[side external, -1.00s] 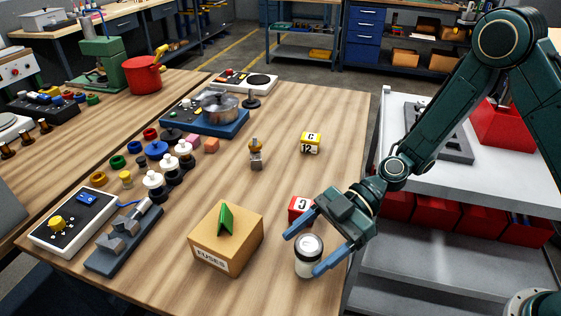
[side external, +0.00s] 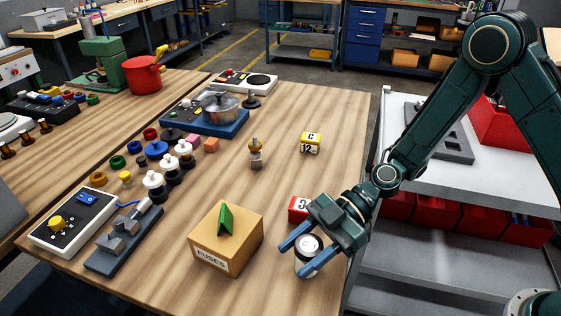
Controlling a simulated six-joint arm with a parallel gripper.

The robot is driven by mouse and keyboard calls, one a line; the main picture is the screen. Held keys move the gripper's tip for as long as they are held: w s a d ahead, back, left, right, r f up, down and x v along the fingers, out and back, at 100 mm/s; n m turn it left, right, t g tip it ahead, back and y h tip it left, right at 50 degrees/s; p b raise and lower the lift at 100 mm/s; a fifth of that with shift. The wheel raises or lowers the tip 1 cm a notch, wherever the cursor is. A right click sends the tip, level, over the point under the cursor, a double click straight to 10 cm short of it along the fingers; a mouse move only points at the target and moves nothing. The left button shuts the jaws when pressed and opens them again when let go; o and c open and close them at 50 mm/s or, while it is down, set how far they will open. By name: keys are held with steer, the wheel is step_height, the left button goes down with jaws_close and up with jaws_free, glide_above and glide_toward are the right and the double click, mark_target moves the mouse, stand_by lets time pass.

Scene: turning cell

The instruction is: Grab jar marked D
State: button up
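My gripper (side external: 292,260) reaches in from the upper right, with one blue finger on each side of the jar. The fingers appear closed against its sides, and their tips extend past it. The fingers hide part of the jar's body. The jar appears to rest on the table.
A red marked block (side external: 298,208) is close behind my gripper. A cardboard FUSES box (side external: 226,238) with a green piece on top stands left of the jar. A yellow block marked C 12 (side external: 311,143) and a small metal fitting (side external: 256,154) stand farther back. The table's right edge is close.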

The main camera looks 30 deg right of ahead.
steer(key=shift+r, duration=0.1)
steer(key=shift+c, duration=0.3)
step_height(320, 180, up, 20)
steer(key=shift+f, duration=0.1)
stand_by(0.7)
steer(key=shift+w, duration=0.1)
stand_by(0.4)
